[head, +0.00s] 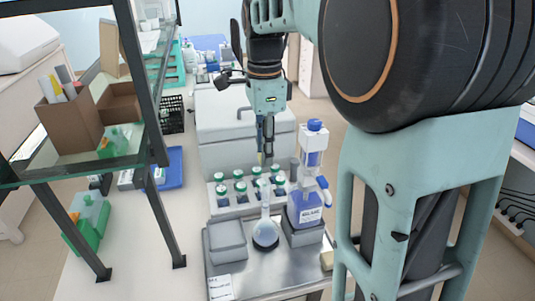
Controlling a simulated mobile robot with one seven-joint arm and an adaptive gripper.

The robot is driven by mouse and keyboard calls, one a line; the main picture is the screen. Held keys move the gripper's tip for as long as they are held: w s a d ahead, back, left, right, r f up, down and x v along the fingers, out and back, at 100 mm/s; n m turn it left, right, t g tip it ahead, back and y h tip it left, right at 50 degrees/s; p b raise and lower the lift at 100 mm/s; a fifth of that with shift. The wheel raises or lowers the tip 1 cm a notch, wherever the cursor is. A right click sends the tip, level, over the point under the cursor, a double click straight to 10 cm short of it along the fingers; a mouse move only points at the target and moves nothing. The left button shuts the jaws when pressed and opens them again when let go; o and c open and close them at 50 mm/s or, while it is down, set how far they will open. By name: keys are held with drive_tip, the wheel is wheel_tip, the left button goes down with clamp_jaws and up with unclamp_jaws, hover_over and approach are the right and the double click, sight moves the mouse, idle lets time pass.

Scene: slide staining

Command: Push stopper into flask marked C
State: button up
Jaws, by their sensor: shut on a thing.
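My gripper (265,150) points down above the flask, in front of the grey cabinet. It is shut on a small pale stopper (262,158) at its fingertips; the stopper is partly hidden and tiny here. I cannot tell how far apart the stopper and the flask's mouth are.
A blue-capped dispenser bottle (305,207) stands close right of the flask. A grey box (227,240) is close left. Several green-capped bottles (240,187) stand in a rack behind. A glass shelf with dark posts (160,213) stands left.

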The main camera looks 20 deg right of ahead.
drive_tip(key=shift+f+b, duration=1.65)
drive_tip(key=shift+f, duration=0.25)
drive_tip(key=shift+f+b, duration=0.4)
drive_tip(key=shift+f, duration=0.4)
drive_tip(key=shift+f, duration=0.75)
idle(0.3)
drive_tip(key=o, duration=0.8)
drive_tip(key=shift+o, duration=0.7)
drive_tip(key=o, duration=0.3)
